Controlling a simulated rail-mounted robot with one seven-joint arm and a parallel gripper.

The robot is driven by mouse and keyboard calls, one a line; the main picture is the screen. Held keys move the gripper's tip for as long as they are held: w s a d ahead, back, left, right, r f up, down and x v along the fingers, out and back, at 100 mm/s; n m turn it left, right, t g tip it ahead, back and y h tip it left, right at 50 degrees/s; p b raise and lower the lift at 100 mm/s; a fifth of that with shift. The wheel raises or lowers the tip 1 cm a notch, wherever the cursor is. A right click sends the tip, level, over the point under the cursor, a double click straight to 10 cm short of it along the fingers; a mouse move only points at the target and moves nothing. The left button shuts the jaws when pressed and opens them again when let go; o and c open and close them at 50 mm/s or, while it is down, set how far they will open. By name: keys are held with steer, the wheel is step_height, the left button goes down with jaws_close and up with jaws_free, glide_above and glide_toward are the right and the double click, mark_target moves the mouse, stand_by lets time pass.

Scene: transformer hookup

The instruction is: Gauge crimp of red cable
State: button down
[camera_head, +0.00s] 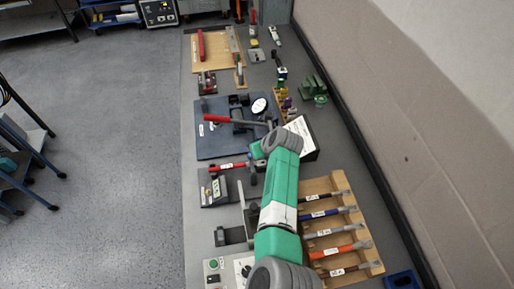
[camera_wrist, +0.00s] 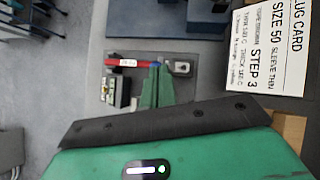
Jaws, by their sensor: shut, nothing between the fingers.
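The red cable (camera_head: 228,167) lies across a small grey fixture (camera_head: 213,199) on the bench, left of my wrist. In the wrist view the red cable (camera_wrist: 123,63) shows a white label, a dark blue section at its right and a metal lug end (camera_wrist: 179,68). My gripper (camera_wrist: 157,72) is shut and empty; its green fingers point toward the blue section near the lug. Whether the fingertips touch the cable I cannot tell.
A wooden rack (camera_head: 319,240) with several labelled cables stands at the right. A dark blue plate (camera_head: 208,146) with a red-handled tool (camera_head: 220,119) lies beyond the cable. A white lug card (camera_wrist: 268,45) stands at the right in the wrist view.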

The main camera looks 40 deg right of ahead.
step_height(320, 180, up, 8)
steer(key=w+d+b, duration=0.1)
steer(key=d, duration=0.1)
steer(key=shift+d+r, duration=0.2)
steer(key=shift+d, duration=0.1)
step_height(320, 180, up, 19)
steer(key=w+a+n+t+h+p, duration=0.2)
steer(key=n+t+h+p, duration=0.15)
steer(key=n, duration=0.65)
steer(key=s+a+r+n+t+h, duration=0.2)
steer(key=a+r+n+t, duration=0.3)
steer(key=a+r+n, duration=1.05)
steer(key=s+a+r+n+t+y+p, duration=0.1)
steer(key=s+a+r+n+t+y, duration=0.3)
steer(key=s+a+r+n, duration=0.3)
steer(key=s+a+r+n+t+y+p, duration=0.1)
steer(key=s+a+r+n+t+y, duration=0.2)
steer(key=s+a+r, duration=0.7)
steer(key=a+r+n+t, duration=0.2)
steer(key=a+r+n, duration=0.1)
steer(key=a, duration=0.4)
steer(key=shift+s+a+r+n+y+p, duration=0.15)
steer(key=shift+s+r+n+y+p, duration=0.15)
steer(key=shift+r+n+y, duration=0.1)
